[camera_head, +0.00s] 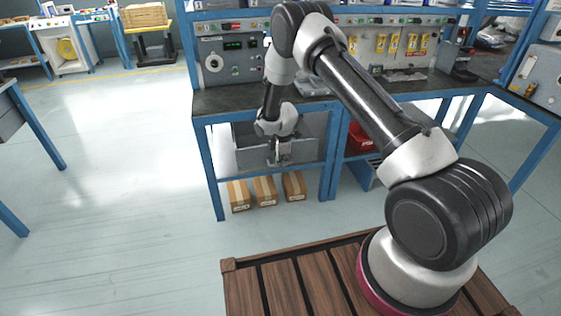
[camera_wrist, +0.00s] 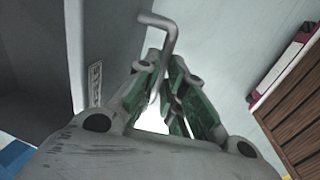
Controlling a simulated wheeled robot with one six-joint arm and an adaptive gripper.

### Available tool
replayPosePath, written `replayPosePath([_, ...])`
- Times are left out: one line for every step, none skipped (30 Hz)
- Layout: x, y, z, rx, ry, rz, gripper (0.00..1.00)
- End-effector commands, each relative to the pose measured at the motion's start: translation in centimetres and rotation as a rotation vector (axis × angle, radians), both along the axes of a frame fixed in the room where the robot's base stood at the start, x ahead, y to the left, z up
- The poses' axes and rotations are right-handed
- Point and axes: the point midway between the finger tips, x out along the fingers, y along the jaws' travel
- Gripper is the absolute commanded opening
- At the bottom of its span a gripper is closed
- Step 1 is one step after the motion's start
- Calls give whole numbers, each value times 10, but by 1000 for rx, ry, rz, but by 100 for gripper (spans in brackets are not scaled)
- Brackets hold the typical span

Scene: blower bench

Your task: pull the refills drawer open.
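The grey drawer (camera_head: 308,150) sits under the black bench top. It also fills the left of the wrist view (camera_wrist: 105,35), with a small, partly hidden label (camera_wrist: 95,85) that I cannot read in full. A grey bent bar handle (camera_wrist: 168,32) stands out from its front. My gripper (camera_head: 281,158) is at the drawer front, pointing down. In the wrist view, its green-padded fingers (camera_wrist: 163,85) lie close on both sides of the handle and appear shut on it. The arm hides part of the drawer, and I cannot tell how far out it stands.
Several cardboard boxes (camera_head: 265,191) stand on the floor below the drawer. Blue bench legs (camera_head: 208,170) flank it. A red bin (camera_head: 360,138) is under the bench to the right. The floor (camera_head: 120,200) left of the bench is clear.

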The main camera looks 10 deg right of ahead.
Motion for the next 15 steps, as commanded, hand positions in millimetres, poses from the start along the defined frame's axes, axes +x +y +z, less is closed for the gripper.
replayPosePath([0, 0, 0, 0, 0, 0, 21])
replayPosePath([0, 0, 0, 0, 0, 0, 27])
replayPosePath([0, 0, 0, 0, 0, 0, 32])
replayPosePath([0, 0, 0, 0, 0, 0, 32])
replayPosePath([0, 0, 0, 0, 0, 0, 32])
replayPosePath([0, 0, 0, 0, 0, 0, 32])
replayPosePath([0, 0, 0, 0, 0, 0, 32])
replayPosePath([0, 0, 0, 0, 0, 0, 32])
replayPosePath([0, 0, 0, 0, 0, 0, 32])
replayPosePath([0, 0, 0, 0, 0, 0, 32])
replayPosePath([0, 0, 0, 0, 0, 0, 32])
replayPosePath([0, 0, 1, 0, -1, 0, 32])
replayPosePath([0, 0, 2, 0, -1, 0, 32])
replayPosePath([0, 0, 4, 0, -1, 0, 32])
replayPosePath([-1, 0, 8, 0, -1, 0, 32])
